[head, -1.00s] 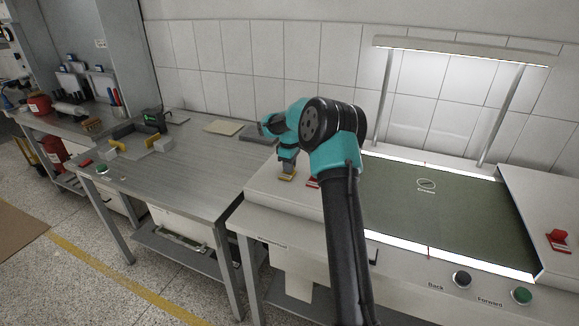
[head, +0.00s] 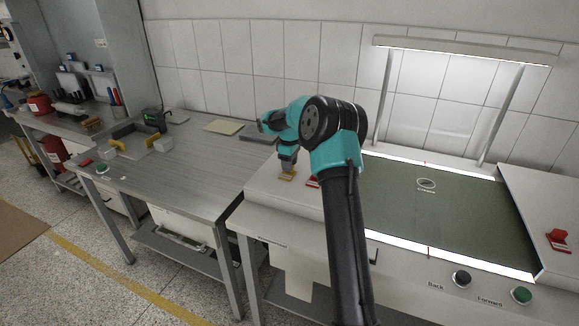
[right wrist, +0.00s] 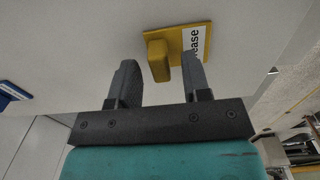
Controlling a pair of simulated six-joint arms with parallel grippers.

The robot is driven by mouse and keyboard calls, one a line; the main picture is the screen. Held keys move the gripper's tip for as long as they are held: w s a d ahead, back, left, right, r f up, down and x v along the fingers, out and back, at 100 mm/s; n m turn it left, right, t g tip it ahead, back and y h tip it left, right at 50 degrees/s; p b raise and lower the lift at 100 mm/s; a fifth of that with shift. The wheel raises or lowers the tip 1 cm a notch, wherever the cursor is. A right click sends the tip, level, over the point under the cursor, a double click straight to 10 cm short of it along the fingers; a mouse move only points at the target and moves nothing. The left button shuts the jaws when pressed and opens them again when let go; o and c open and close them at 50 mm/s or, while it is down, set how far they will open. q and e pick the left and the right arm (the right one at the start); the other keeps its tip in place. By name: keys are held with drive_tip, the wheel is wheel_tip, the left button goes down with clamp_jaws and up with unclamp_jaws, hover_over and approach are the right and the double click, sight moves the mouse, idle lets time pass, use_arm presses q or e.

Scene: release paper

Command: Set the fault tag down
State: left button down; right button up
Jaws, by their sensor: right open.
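The yellow tag (right wrist: 185,50) has a raised yellow grip block and a white label on which "ease" can be read. It lies on the pale top at the left end of the light-table machine, and shows small in the head view (head: 288,177). My right gripper (right wrist: 160,62) is open, with one finger on each side of the grip block and gaps visible. In the head view my right gripper (head: 288,168) is just above the tag. My left gripper is not in view.
A red switch (head: 313,182) sits just right of the tag, partly behind my arm. The green inspection bed (head: 450,205) lies further right, with another red switch (head: 558,238) beyond it. A metal workbench (head: 185,170) stands at left, its middle mostly clear.

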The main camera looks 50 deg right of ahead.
wheel_tip(320, 180, up, 11)
idle(0.4)
idle(0.5)
